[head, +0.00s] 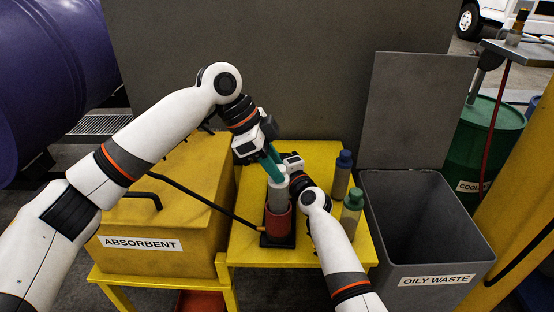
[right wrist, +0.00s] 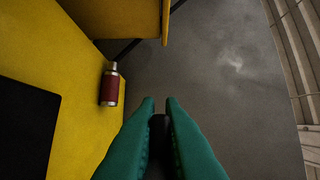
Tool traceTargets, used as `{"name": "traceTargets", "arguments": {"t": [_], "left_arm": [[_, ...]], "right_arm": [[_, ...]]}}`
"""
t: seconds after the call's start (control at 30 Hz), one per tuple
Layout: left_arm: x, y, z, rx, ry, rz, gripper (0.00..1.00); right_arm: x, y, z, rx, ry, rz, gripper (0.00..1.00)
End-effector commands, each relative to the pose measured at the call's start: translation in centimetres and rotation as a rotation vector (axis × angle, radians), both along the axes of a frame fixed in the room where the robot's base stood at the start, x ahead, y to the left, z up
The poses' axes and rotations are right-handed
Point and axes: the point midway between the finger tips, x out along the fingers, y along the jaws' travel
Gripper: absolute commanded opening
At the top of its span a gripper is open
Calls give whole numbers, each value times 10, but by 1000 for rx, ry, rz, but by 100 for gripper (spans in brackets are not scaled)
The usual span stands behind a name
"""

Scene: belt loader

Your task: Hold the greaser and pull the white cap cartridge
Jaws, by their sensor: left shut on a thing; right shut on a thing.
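A red cylinder (head: 277,222), which looks like the greaser's barrel, stands upright on a dark base (head: 278,241) on the yellow table. A pale grey cartridge with a white cap (head: 278,190) rises upright from its top. My left gripper (head: 272,165) reaches down from above, its teal fingers shut at the white cap. My right gripper (head: 291,162) is just behind and right of the cartridge; its fingertips are hidden in the head view. In the right wrist view, its teal fingers (right wrist: 160,104) are shut on a dark thing (right wrist: 157,130) whose identity I cannot tell.
The yellow absorbent box (head: 165,215) is left, the open grey oily waste bin (head: 425,210) right. The right wrist view shows a red bottle (right wrist: 109,86) with a silver top.

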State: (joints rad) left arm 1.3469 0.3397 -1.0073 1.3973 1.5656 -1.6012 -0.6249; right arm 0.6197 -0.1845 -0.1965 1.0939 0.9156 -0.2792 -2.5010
Motion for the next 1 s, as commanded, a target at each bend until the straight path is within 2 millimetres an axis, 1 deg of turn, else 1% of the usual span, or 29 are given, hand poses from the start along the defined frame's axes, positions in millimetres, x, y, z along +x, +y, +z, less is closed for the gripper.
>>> {"name": "traceTargets", "arguments": {"t": [0.03,1.0], "left_arm": [[0,0,4,-1,-1,0,0],[0,0,52,-2,-2,-1,0]], "right_arm": [[0,0,-3,-1,5,1,0],[0,0,-2,-1,4,1,0]]}}
